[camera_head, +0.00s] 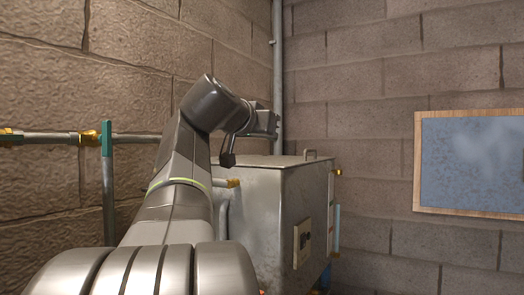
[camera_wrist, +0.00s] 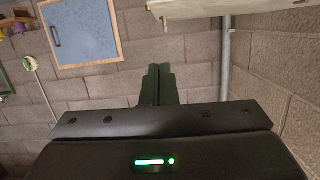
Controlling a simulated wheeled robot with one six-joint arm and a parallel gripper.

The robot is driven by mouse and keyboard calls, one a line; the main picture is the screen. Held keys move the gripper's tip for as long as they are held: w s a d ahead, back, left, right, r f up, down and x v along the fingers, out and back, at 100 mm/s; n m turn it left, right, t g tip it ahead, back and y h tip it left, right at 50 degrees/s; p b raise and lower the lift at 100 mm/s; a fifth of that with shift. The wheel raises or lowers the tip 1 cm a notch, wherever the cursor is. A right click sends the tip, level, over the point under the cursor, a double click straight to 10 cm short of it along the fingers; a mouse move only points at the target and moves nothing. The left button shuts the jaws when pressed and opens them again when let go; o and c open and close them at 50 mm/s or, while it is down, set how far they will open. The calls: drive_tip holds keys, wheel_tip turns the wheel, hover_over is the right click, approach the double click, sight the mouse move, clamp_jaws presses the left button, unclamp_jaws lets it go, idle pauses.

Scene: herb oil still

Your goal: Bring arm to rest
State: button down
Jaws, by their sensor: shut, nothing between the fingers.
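My arm rises from the bottom of the head view and bends over at its top. My gripper shows in the wrist view (camera_wrist: 159,84), with its two dark fingers side by side and nothing between them. In the head view the fingers are partly hidden behind the wrist. The wrist is in front of the corner, above the level of a grey metal tank (camera_head: 265,205). I cannot tell how far the gripper is from the tank.
A pipe with brass fittings and a green valve (camera_head: 106,138) runs along the left wall. A vertical pipe (camera_head: 278,75) stands in the corner. A wood-framed blue board (camera_head: 470,163) hangs on the right wall. The space between tank and board looks free.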

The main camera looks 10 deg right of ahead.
idle(0.4)
hover_over(284, 166)
drive_tip(key=w, duration=0.1)
drive_tip(key=shift+d+f, duration=0.2)
drive_tip(key=shift+f, duration=0.85)
drive_tip(key=shift+w+d+f+b, duration=0.25)
drive_tip(key=shift+w+f+b, duration=0.15)
drive_tip(key=shift+f+b, duration=0.15)
drive_tip(key=shift+w+d+f+b, duration=0.25)
drive_tip(key=shift+w+f+b, duration=0.15)
drive_tip(key=shift+f, duration=0.2)
drive_tip(key=shift+s+f+b, duration=0.25)
drive_tip(key=shift+f+b, duration=0.3)
drive_tip(key=shift+f, duration=0.45)
